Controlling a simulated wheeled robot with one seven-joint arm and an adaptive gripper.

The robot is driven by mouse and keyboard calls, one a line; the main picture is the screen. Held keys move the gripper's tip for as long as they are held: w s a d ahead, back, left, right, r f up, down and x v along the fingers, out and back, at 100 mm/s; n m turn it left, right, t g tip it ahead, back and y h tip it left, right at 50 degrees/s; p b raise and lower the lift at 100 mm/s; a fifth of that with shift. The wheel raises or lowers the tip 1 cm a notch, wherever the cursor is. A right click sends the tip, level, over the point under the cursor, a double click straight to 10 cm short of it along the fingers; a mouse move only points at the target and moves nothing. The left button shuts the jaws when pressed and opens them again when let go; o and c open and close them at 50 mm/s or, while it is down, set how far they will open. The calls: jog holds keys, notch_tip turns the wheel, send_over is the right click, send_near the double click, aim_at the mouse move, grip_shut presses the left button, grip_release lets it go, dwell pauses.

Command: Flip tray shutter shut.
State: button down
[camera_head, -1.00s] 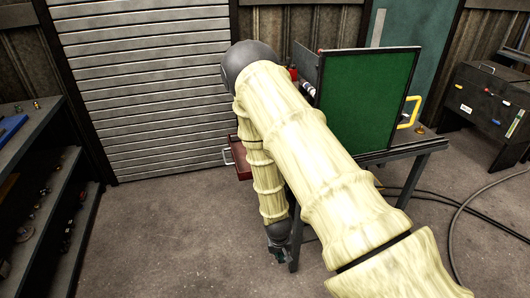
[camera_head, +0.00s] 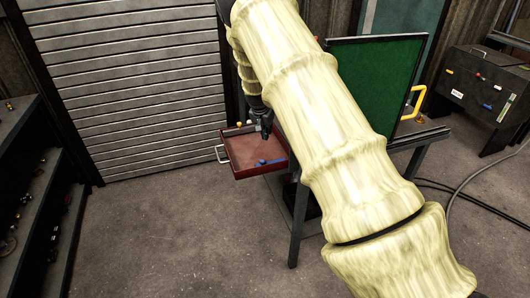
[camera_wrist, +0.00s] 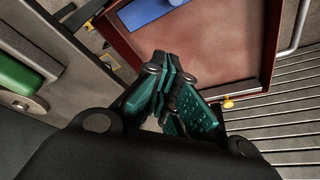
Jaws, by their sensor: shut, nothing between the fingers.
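A red tray (camera_head: 239,148) with a pale handle (camera_head: 222,154) on its left side sticks out, open, from the dark workbench, in front of the roller door. It also shows in the wrist view (camera_wrist: 225,40), with its handle (camera_wrist: 299,30) at upper right. I cannot tell which part is the shutter. My gripper (camera_head: 266,133) is at the tray's back right part, fingers pointing down. In the wrist view my gripper (camera_wrist: 167,66) is shut and empty, its fingertips overlapping the tray's near edge. Whether they touch it is unclear. My arm hides part of the workbench.
A blue piece (camera_wrist: 146,10) lies in the tray. A green panel (camera_head: 372,85) stands on the workbench (camera_head: 417,139), with a yellow handle (camera_head: 416,101) beside it. A dark shelf (camera_head: 40,190) stands at left. The floor (camera_head: 170,235) in front is clear.

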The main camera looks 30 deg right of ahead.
jog(key=p, duration=0.2)
send_over(271, 162)
jog(key=w+d, duration=0.2)
jog(key=w, duration=0.2)
notch_tip(271, 162, down, 9)
jog(key=shift+s+a+f, duration=0.15)
jog(key=shift+f, duration=0.05)
jog(key=a, duration=0.1)
jog(key=s+a+p, duration=0.1)
jog(key=p, duration=0.1)
jog(key=shift+s+a+f, duration=0.2)
jog(key=shift+s+a, duration=0.1)
jog(key=shift+a, duration=0.1)
jog(key=shift+s+a+f, duration=0.2)
jog(key=shift+a, duration=0.05)
jog(key=shift+a, duration=0.1)
